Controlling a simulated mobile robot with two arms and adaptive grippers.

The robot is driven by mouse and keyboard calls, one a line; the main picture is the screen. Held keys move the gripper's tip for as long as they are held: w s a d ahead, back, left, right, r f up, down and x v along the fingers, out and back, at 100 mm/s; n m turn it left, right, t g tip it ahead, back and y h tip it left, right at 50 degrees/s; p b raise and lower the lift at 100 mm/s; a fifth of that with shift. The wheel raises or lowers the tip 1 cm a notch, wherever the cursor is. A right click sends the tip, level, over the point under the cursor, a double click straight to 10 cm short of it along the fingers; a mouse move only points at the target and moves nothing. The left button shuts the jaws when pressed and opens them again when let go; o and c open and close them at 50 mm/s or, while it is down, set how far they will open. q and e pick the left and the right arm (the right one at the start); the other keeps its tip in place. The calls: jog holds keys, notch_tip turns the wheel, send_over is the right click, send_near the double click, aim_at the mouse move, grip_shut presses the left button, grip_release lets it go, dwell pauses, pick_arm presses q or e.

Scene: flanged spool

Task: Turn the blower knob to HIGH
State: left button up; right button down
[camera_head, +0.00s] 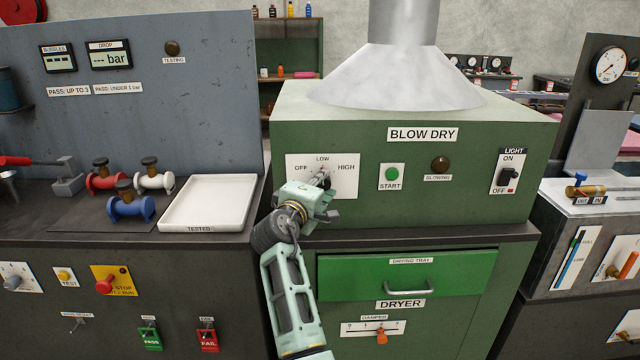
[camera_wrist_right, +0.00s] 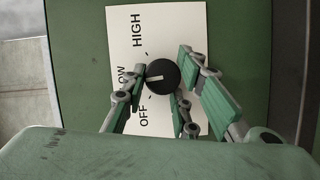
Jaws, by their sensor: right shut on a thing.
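The blower knob (camera_wrist_right: 163,77) is a round black dial with a white pointer line, on a white plate (camera_head: 349,178) marked OFF, LOW and HIGH. The plate is on the front of the green BLOW DRY cabinet. In the right wrist view, the pointer line points left, at LOW. My right gripper (camera_head: 322,183) is at the knob and hides most of it in the head view. In the right wrist view, its fingers (camera_wrist_right: 160,85) lie on either side of the knob and are shut on it. My left gripper is not in view.
Right of the plate are a green START button (camera_head: 392,174), a brown BLOWING lamp (camera_head: 440,164) and a LIGHT switch (camera_head: 508,176). Below is the shut drying tray drawer (camera_head: 345,276). At left, a white tray (camera_head: 208,222) and several flanged spools (camera_head: 130,208) stand on the dark bench.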

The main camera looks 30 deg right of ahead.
jog(key=shift+s+d+r+m+t+y+p, duration=0.1)
jog(key=shift+d+r+m+y+p, duration=0.1)
jog(key=shift+m+y+p, duration=1.1)
jog(key=shift+s+d+r+m+t+y+p, duration=0.2)
jog(key=shift+m+y+p, duration=0.35)
jog(key=shift+m+p, duration=1.35)
jog(key=shift+w+d+r+m+y+p, duration=0.1)
jog(key=shift+r+m+y+p, duration=0.15)
jog(key=shift+m+y+p, duration=1)
jog(key=shift+m+h+p, duration=0.3)
jog(key=shift+m, duration=0.15)
jog(key=shift+f, duration=0.1)
jog(key=c, duration=1.5)
grip_release()
jog(key=shift+d, duration=0.1)
jog(key=shift+s+f, duration=0.1)
jog(key=shift+f, duration=0.1)
